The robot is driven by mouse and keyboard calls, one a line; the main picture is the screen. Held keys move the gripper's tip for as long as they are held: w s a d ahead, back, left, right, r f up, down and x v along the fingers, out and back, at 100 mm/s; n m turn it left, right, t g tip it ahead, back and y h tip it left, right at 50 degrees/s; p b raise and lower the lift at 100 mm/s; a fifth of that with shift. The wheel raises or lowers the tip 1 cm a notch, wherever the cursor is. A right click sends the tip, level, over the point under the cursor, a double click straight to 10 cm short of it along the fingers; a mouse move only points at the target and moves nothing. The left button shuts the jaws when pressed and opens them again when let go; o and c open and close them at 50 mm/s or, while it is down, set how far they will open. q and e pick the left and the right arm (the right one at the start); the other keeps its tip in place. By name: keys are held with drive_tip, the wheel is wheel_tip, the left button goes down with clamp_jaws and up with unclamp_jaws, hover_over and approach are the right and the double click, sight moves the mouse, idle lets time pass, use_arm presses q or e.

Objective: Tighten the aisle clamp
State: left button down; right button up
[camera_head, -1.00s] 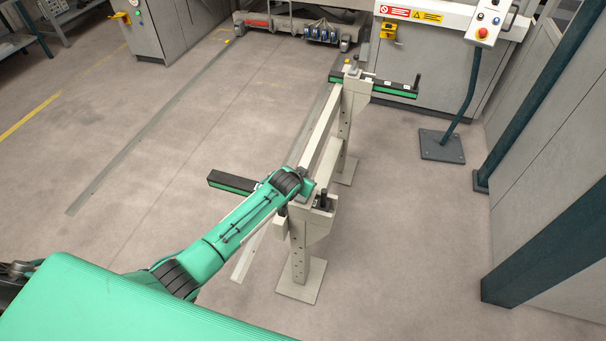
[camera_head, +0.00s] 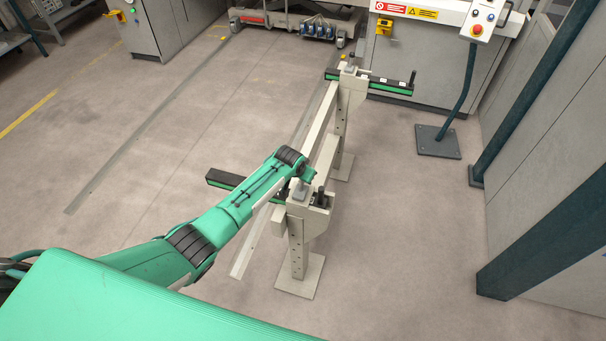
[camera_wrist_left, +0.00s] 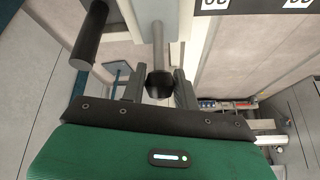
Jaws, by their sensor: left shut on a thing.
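The clamp block (camera_head: 312,205) sits on top of the near beige post, with a short black upright handle (camera_head: 320,197) on its right. My left arm reaches it from the left, and its hand is mostly hidden by the arm in the head view. In the left wrist view my left gripper (camera_wrist_left: 158,82) has its two grey fingers on either side of a dark round knob (camera_wrist_left: 158,86) at the end of a metal rod (camera_wrist_left: 158,42). It is shut on that knob. The black handle (camera_wrist_left: 90,36) stands left of the fingers. My right gripper is not in view.
Beige rails (camera_head: 318,118) run back to a far post (camera_head: 350,98) with a similar clamp. Black-and-green bars (camera_head: 232,181) stick out at both posts. A control panel pedestal (camera_head: 438,141) and dark teal columns (camera_head: 540,230) stand at right. The floor on the left is mostly open.

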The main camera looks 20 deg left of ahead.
use_arm(q)
drive_tip(key=c, duration=1.1)
unclamp_jaws()
drive_tip(key=shift+w, duration=0.1)
drive_tip(key=b+v, duration=0.2)
drive_tip(key=v, duration=1.1)
drive_tip(key=shift+s+r, duration=0.25)
drive_tip(key=shift+s, duration=0.05)
